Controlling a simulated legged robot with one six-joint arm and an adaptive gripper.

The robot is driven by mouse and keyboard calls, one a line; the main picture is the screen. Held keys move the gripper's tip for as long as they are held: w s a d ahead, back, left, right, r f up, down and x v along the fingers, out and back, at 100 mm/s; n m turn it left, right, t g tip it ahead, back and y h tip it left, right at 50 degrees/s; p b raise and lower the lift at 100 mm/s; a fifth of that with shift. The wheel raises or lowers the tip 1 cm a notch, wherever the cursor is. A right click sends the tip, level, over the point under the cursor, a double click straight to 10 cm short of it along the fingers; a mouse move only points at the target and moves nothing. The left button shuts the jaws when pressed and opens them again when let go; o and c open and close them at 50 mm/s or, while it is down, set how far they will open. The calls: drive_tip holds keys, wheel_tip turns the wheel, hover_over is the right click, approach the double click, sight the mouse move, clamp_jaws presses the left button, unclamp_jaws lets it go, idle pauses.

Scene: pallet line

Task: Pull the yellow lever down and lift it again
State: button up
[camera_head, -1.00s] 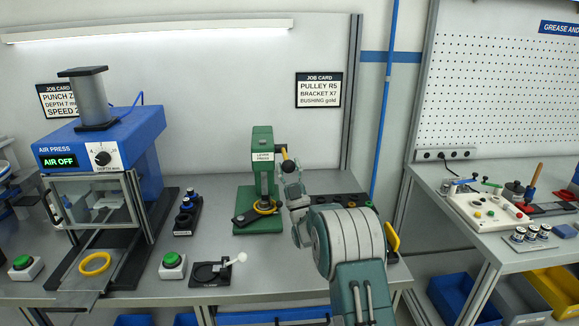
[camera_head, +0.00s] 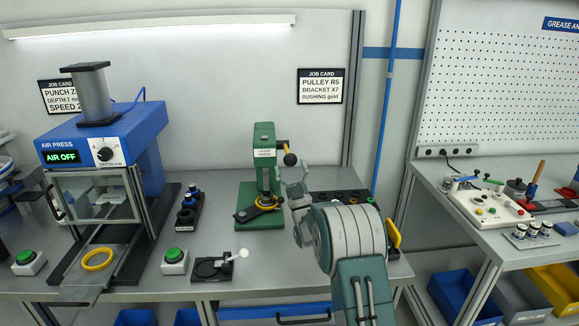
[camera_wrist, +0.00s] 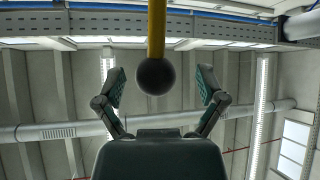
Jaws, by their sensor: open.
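The green lever press (camera_head: 263,180) stands on the bench in the head view. Its yellow lever (camera_head: 283,147) sticks out at the upper right and tilts down to a black ball knob (camera_head: 290,159). My gripper (camera_head: 293,176) is just below and beside the knob, fingers pointing up. In the wrist view the yellow lever (camera_wrist: 156,28) comes down from the top edge to the dark knob (camera_wrist: 155,76). The knob appears between the two spread fingers of my gripper (camera_wrist: 162,82), with a visible gap on each side. The gripper is open and empty.
A gold ring (camera_head: 266,201) lies on the press base. Left are a black fixture with a white-knobbed handle (camera_head: 213,268), a green button (camera_head: 174,255) and the blue air press (camera_head: 100,140). A dark tray (camera_head: 345,197) sits behind my arm. The air above the bench front is clear.

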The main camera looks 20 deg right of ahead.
drive_tip(key=v, duration=1.1)
drive_tip(key=shift+f, duration=0.3)
drive_tip(key=shift+s, duration=0.1)
drive_tip(key=a+r+m+g+h, duration=0.65)
drive_tip(key=m+h, duration=0.45)
drive_tip(key=h, duration=0.2)
drive_tip(key=shift+g, duration=0.45)
drive_tip(key=x, duration=0.7)
drive_tip(key=d+x, duration=0.1)
drive_tip(key=x, duration=0.2)
drive_tip(key=shift+d, duration=0.2)
drive_tip(key=shift+s, duration=0.1)
clamp_jaws()
